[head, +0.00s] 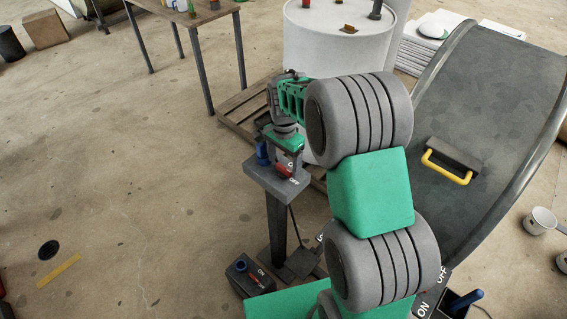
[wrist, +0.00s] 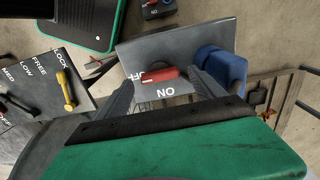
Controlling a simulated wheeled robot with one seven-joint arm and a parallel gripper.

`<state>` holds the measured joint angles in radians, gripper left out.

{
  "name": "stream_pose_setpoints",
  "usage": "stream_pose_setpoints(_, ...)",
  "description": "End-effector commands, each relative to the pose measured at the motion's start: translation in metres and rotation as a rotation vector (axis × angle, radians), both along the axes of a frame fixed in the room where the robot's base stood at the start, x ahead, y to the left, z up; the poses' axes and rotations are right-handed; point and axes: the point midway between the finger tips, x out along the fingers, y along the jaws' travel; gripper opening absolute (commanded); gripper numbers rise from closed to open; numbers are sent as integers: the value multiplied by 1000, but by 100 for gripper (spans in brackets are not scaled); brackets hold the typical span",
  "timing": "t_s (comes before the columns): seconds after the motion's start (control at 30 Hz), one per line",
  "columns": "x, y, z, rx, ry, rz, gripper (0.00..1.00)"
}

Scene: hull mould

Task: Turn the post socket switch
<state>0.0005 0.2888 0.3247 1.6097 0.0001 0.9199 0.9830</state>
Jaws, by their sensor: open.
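The post socket (head: 277,182) is a grey box on a dark upright post, with a small red switch (head: 285,171) on its top. In the wrist view the red switch (wrist: 160,73) lies between the lettering OFF and ON, the OFF partly covered. I cannot tell which way it is set. A blue plug or cap (wrist: 222,67) sits beside it on the box. My gripper (wrist: 160,80) is open, pointing down over the box, with one finger on each side of the red switch. I see no clear contact; the head view hides the fingertips partly behind my wrist.
A big grey curved mould with a yellow handle (head: 447,168) stands at right. A white drum (head: 335,50) on a pallet is behind the post. Another switch box (head: 248,278) sits low in front. A panel with a yellow lever (wrist: 66,90) is at the wrist view's left. Floor at left is mostly clear.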

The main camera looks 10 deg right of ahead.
Motion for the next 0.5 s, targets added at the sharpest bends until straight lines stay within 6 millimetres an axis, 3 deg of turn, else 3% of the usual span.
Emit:
stream_pose_setpoints(0.13,0,0,-15,-1,1,1,78)
stream_pose_setpoints(0.37,0,0,-18,0,-1,2,78)
stream_pose_setpoints(0.5,0,0,-18,0,-1,2,69)
